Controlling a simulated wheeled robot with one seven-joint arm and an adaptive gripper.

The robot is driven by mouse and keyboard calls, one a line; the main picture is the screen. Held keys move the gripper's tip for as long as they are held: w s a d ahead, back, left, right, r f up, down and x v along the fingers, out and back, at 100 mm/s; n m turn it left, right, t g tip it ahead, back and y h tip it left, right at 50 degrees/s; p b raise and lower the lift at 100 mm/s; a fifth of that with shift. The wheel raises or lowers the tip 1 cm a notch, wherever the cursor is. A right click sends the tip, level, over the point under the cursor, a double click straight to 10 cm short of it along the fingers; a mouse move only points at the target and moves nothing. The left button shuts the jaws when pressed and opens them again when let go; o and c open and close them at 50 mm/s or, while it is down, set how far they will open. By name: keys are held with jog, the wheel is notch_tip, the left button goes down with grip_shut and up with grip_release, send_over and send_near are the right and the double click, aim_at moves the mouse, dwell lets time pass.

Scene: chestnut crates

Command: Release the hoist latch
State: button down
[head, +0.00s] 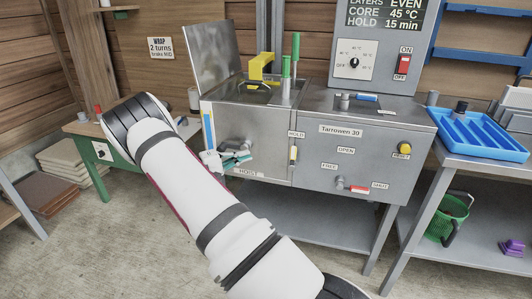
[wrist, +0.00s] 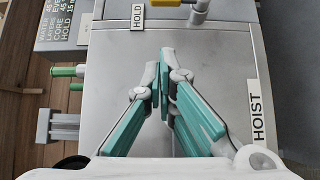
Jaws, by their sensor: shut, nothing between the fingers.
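The hoist latch (head: 293,155) is a short lever with a yellow grip on the front of the grey metal machine (head: 340,130). It points up, just under the HOLD label (head: 296,134); the HOIST label (head: 248,173) is lower left. In the wrist view only part of the latch (wrist: 198,15) shows at the top edge, beside the HOLD label. My gripper (head: 250,154) has teal fingers and is shut and empty in front of the left panel, left of the latch and apart from it. The fingers also show in the wrist view (wrist: 164,54).
A red-handled valve (head: 358,189), a blue-handled lever (head: 357,97) and a yellow button (head: 402,148) are to the right. Green handles (head: 295,48) rise from the open tank on the left. A blue tray (head: 470,132) stands on the right bench.

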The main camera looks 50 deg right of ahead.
aim_at(293, 159)
jog(key=shift+s+a+b+x, duration=0.2)
jog(key=shift+s+b+x, duration=0.25)
jog(key=shift+x, duration=1.6)
jog(key=shift+s+a+b+x, duration=0.15)
jog(key=shift+s+b+x, duration=0.3)
jog(key=shift+x, duration=1.65)
jog(key=shift+s+a+b+x, duration=0.2)
jog(key=shift+s+b+x, duration=0.25)
jog(key=shift+x, duration=1.6)
jog(key=shift+r, duration=0.1)
